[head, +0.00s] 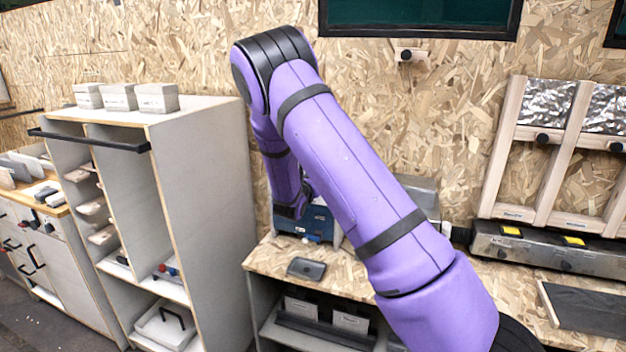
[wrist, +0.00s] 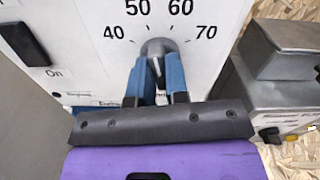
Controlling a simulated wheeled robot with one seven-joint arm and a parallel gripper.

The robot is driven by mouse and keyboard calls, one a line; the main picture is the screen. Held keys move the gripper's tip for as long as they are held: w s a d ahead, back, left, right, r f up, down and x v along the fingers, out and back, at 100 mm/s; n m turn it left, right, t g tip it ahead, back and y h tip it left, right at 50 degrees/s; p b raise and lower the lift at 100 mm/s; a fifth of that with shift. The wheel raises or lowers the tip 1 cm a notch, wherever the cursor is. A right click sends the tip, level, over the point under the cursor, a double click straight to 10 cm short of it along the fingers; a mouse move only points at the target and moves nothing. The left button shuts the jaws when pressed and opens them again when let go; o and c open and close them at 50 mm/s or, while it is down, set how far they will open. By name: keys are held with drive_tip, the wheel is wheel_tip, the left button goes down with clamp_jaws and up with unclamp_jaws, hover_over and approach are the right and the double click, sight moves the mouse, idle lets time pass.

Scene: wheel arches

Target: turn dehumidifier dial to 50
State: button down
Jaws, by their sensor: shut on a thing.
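The dehumidifier's white front panel (wrist: 85,55) fills the left and middle of the wrist view. Its grey round dial (wrist: 157,46) sits below printed numbers 40, 50, 60 and 70. My gripper (wrist: 157,75) has its two blue fingers shut on the dial, one on each side. A dark strip shows on the dial between the fingers; I cannot tell which number the dial points to. In the head view a blue box (head: 318,222), likely the dehumidifier, stands on the bench, partly behind my purple arm. My fingers cannot be made out there.
A black switch (wrist: 24,43) marked "On" is left of the dial. A grey metal unit (wrist: 275,85) stands close to the right. On the bench (head: 270,258), a dark flat object (head: 307,268) lies in front of the blue box. A tall shelf unit (head: 205,180) stands to the left.

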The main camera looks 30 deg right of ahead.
drive_tip(key=shift+n, duration=0.9)
drive_tip(key=c, duration=1.1)
unclamp_jaws()
drive_tip(key=v, duration=1.1)
drive_tip(key=shift+d, duration=0.1)
